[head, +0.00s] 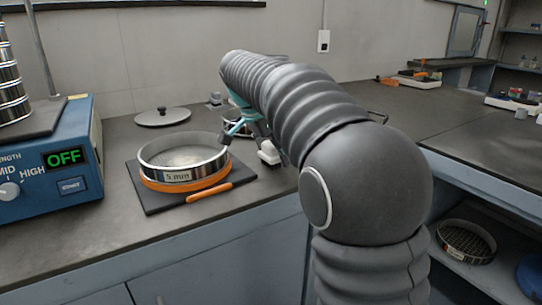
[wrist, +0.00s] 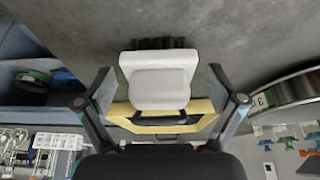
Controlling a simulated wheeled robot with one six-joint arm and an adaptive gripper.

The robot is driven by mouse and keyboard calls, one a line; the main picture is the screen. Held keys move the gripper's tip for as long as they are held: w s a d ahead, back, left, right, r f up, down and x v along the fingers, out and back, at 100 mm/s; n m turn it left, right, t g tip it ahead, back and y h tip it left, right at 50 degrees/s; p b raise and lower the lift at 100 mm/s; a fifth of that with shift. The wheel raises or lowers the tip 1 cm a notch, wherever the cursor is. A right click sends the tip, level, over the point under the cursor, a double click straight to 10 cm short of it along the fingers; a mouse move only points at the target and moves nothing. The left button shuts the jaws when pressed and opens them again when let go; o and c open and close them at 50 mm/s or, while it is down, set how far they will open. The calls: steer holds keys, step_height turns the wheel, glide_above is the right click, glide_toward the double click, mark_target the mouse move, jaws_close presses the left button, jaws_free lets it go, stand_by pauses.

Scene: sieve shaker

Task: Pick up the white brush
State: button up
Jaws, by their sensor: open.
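The white brush (head: 268,153) stands on the dark counter, right of the sieve, partly hidden by my arm. In the wrist view the white brush (wrist: 159,75) has a white block body with dark bristles at its far edge. My gripper (wrist: 160,88) is open, with one finger on each side of the brush body and visible gaps between. In the head view my gripper (head: 246,124) reaches down beside the brush, largely hidden behind my arm.
A sieve (head: 183,172) marked 5 mm and an orange-handled tool (head: 210,195) are on a dark mat (head: 150,201). A blue shaker (head: 58,165) stands left, reading OFF. A round lid (head: 162,117) lies behind. The counter edge is in front.

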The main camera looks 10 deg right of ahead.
steer(key=c, duration=1.3)
steer(key=shift+o, duration=0.2)
steer(key=shift+r, duration=0.1)
step_height(320, 180, up, 4)
steer(key=shift+r+p, duration=0.2)
steer(key=shift+p, duration=0.2)
steer(key=s+d+r, duration=0.2)
steer(key=d+r, duration=0.4)
steer(key=d, duration=0.5)
steer(key=shift+s+d+r, duration=0.2)
steer(key=shift+s+r, duration=0.05)
steer(key=shift+s, duration=0.15)
